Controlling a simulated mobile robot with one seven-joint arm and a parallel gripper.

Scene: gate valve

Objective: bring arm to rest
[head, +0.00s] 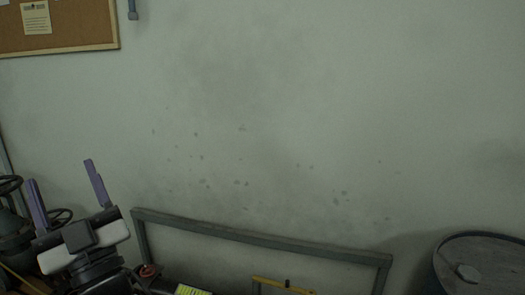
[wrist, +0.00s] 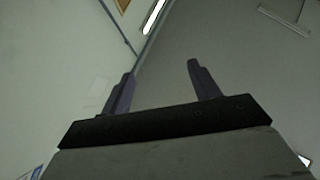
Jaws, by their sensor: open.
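My gripper (head: 66,190) is at the lower left in the head view, raised, with its two purple fingers pointing up. The fingers stand well apart with nothing between them. In the wrist view my gripper (wrist: 158,82) is also open and empty, with the wall, the ceiling and a lit lamp beyond it. A dark valve with a handwheel (head: 10,185) shows at the left edge in the head view, partly hidden behind my gripper. I cannot tell whether the gripper touches it, but nothing is held.
A grey metal frame (head: 260,236) stands before the wall at the bottom middle, with a yellow bar (head: 283,286) below it. A dark drum (head: 483,262) stands at the lower right. A cork board (head: 75,30) hangs at the upper left. The wall's middle is bare.

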